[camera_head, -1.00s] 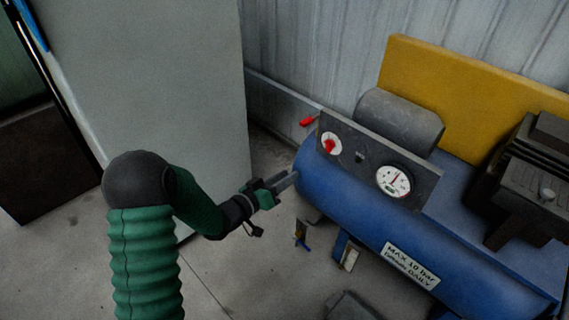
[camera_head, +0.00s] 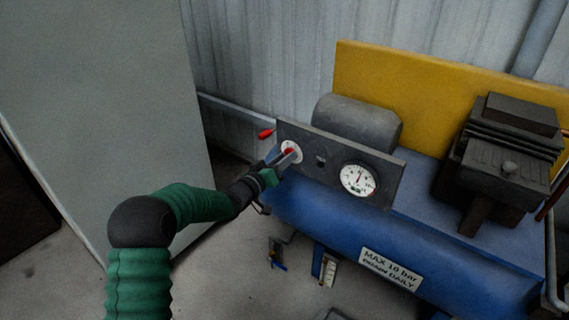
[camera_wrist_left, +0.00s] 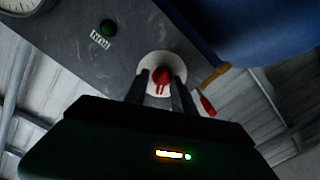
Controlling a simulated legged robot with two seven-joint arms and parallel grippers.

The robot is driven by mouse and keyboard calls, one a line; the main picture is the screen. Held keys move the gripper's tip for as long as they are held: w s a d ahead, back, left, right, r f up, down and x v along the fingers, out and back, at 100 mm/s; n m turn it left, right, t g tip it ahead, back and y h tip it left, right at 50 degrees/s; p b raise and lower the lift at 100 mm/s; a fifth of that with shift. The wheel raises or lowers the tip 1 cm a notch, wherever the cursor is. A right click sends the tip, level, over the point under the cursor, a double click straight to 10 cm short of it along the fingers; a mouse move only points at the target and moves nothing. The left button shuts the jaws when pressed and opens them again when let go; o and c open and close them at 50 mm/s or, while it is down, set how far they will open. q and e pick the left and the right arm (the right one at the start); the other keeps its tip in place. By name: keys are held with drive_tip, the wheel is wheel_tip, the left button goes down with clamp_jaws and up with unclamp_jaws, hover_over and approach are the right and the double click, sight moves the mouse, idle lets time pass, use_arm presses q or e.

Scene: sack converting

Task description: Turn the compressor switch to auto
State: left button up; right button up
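The compressor switch is a red knob (camera_head: 288,151) on a white round plate at the left end of the dark control panel (camera_head: 322,167). In the left wrist view the red knob (camera_wrist_left: 161,76) shows on its white plate (camera_wrist_left: 163,64), between the tips of two dark fingers. My left gripper (camera_head: 288,157) is at the knob, with its fingers pointing at the panel. In the left wrist view the gripper (camera_wrist_left: 161,92) has its fingers apart, one on each side of the knob. Whether they touch it I cannot tell. My right gripper is not in view.
A pressure gauge (camera_head: 359,179) sits on the panel's right. A green button (camera_wrist_left: 106,27) is near the knob. A red-handled lever (camera_head: 266,133) sticks out left of the panel. The blue tank (camera_head: 330,218) lies below, and a grey cabinet (camera_head: 100,110) stands at left.

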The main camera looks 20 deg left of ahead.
use_arm(q)
drive_tip(key=shift+a, duration=0.3)
drive_tip(key=shift+c, duration=1.3)
clamp_jaws()
drive_tip(key=shift+d, duration=0.15)
